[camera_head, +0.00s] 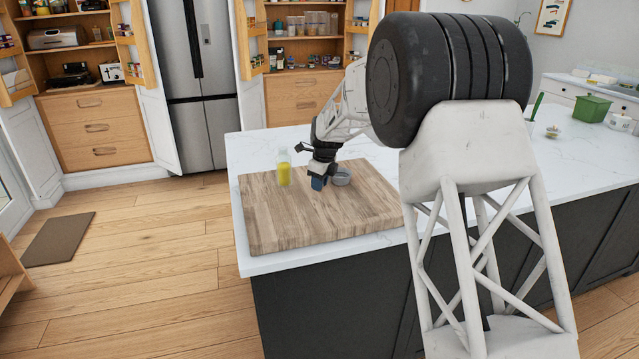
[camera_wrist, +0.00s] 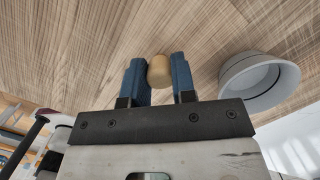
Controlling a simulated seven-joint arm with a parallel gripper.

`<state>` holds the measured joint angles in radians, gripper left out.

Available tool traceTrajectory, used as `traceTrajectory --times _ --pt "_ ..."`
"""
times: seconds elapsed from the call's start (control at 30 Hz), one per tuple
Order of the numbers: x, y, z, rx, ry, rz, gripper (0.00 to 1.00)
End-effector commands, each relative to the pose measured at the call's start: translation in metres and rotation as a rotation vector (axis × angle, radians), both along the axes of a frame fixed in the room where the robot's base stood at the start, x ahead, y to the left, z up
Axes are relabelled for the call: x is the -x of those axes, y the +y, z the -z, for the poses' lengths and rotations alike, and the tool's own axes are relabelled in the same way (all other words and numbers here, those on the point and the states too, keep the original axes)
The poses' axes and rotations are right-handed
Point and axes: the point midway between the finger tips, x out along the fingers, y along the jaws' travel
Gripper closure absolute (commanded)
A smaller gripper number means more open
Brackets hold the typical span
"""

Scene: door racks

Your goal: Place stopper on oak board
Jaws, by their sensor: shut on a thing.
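The oak board (camera_head: 285,222) is a thick wooden slab on the white countertop. My gripper (camera_head: 318,183) is over the board's back right part, with blue fingers pointing down. In the wrist view my gripper (camera_wrist: 160,75) is shut on the stopper (camera_wrist: 160,71), a small tan cylinder with a rounded look held between the two blue fingers. The board's wood grain (camera_wrist: 100,45) fills the background there. The stopper is hidden in the head view. Whether it touches the board cannot be told.
A grey bowl (camera_head: 341,177) stands on the board just right of my gripper; it also shows in the wrist view (camera_wrist: 262,82). A bottle with yellow liquid (camera_head: 284,172) stands on the board to the left. The board's front left is clear.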

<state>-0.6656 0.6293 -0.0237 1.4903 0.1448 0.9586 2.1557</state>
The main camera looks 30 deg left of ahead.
Motion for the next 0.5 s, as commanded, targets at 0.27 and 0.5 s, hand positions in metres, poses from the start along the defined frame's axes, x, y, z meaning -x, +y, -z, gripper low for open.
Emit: traceTrajectory --times 0.27,0.5 --pt "0.0 0.0 0.0001 -0.001 -0.001 0.0 0.99" --pt "-0.0001 0.0001 0.0027 -0.001 -0.001 0.0 0.65"
